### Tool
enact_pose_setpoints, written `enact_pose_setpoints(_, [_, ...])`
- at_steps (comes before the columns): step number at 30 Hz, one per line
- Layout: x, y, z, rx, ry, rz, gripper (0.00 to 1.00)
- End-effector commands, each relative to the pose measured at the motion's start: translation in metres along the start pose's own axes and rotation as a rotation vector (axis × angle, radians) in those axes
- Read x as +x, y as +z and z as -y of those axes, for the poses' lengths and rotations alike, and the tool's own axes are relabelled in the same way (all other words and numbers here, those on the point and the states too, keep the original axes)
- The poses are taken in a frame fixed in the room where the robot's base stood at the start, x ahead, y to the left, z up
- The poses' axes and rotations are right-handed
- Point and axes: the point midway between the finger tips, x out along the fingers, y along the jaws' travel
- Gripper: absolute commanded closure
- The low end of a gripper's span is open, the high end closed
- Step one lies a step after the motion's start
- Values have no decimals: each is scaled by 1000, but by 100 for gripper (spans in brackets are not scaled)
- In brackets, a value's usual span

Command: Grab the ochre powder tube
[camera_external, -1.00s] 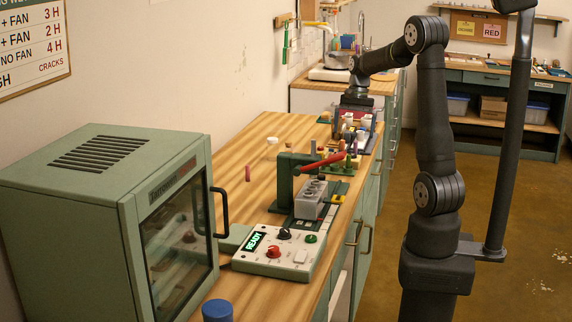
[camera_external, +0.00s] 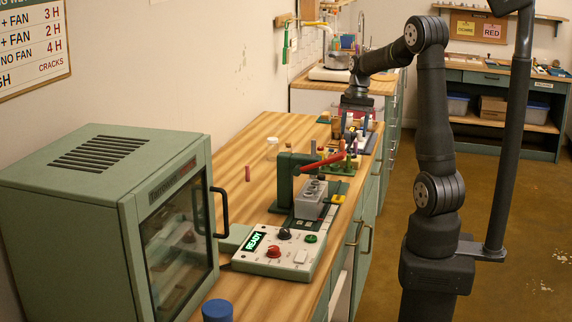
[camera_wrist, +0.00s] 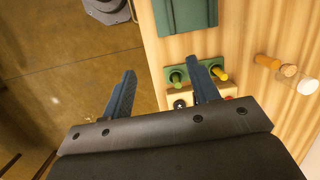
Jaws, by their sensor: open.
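My gripper (camera_wrist: 161,66) is open and empty in the wrist view, its two dark blue fingers wide apart. Its left finger is over the floor and its right finger is over a small rack (camera_wrist: 182,97) at the bench edge. A tube with a yellow part and green end (camera_wrist: 219,73), which may be the ochre powder tube, stands just right of the right finger. A greenish tube (camera_wrist: 177,76) stands between the fingers, nearer the right one. I read no labels on them. In the external view my gripper (camera_external: 351,126) is at the bench's far part; small items there are partly hidden.
A brown peg (camera_wrist: 267,62) and pale cylinders (camera_wrist: 289,70) stand right of the rack. A green plate (camera_wrist: 186,14) lies beyond it. In the external view, a press with a red lever (camera_external: 320,162), a control box (camera_external: 280,252) and a green oven (camera_external: 110,220) stand nearer.

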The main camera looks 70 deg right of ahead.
Motion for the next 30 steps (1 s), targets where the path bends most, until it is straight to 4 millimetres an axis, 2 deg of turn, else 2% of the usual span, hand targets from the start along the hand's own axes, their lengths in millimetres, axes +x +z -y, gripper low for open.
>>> enact_pose_setpoints(8, [0,0,0,-1,1,-1,49])
enact_pose_setpoints(11, [1,-4,11,-23,11,-31,49])
enact_pose_setpoints(14, [2,-14,39,-79,34,-115,49])
enact_pose_setpoints(19, [0,-28,120,-233,59,-336,49])
enact_pose_setpoints(21, [-2,-29,153,-295,56,-419,49])
enact_pose_setpoints(24, [-6,-26,193,-367,43,-513,49])
enact_pose_setpoints(27, [-9,-23,217,-413,32,-570,49])
enact_pose_setpoints(30, [-6,-24,228,-431,27,-593,49])
